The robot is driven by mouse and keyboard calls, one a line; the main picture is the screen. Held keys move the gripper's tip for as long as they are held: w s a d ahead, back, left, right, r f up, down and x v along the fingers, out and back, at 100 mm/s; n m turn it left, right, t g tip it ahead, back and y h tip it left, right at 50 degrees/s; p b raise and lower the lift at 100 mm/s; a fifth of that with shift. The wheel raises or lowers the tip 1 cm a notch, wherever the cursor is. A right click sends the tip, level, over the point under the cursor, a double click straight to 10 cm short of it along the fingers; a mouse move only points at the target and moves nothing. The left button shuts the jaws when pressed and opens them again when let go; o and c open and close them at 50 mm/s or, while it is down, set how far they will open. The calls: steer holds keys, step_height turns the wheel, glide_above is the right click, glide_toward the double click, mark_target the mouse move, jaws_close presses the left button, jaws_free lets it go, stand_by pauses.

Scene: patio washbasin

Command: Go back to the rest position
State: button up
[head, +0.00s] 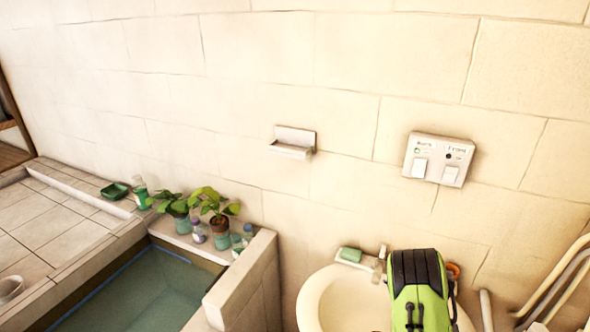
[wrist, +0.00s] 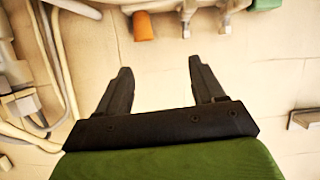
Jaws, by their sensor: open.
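My gripper (wrist: 160,65) is open, its two black fingers spread apart with only the pale tiled wall showing between them. In the head view, my green and black arm end (head: 420,290) is over the right part of the white washbasin (head: 312,300) and hides much of it. The fingers cannot be made out in that view. The wrist view looks upside down, with the basin fittings at its top edge.
A tap (head: 380,264), a green soap (head: 350,254) and an orange object (head: 453,269) are at the basin's back. Pale pipes (head: 555,280) stand right. A wall shelf (head: 293,146) and switch panel (head: 438,160) are above. Potted plants (head: 220,224) line the pool (head: 135,290) at left.

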step_height(320, 180, up, 7)
steer(key=w+a+m+g+b, duration=0.1)
steer(key=a+m+g+b, duration=0.1)
steer(key=m+g+b, duration=0.1)
steer(key=s+a+r+n+g+y+b, duration=0.1)
steer(key=s+a+r+n+y+b, duration=0.1)
steer(key=s+a+r, duration=0.5)
steer(key=s+a+r+n+g+y+b, duration=0.1)
steer(key=s+a+n+y, duration=0.1)
steer(key=s+a, duration=0.4)
steer(key=s+a+r+n+g+y+b, duration=0.1)
steer(key=s+a+r+n+y+b, duration=0.1)
steer(key=s+a, duration=0.5)
steer(key=s+n, duration=0.1)
steer(key=s, duration=0.2)
steer(key=shift+s+n+g, duration=0.3)
steer(key=shift+s, duration=0.05)
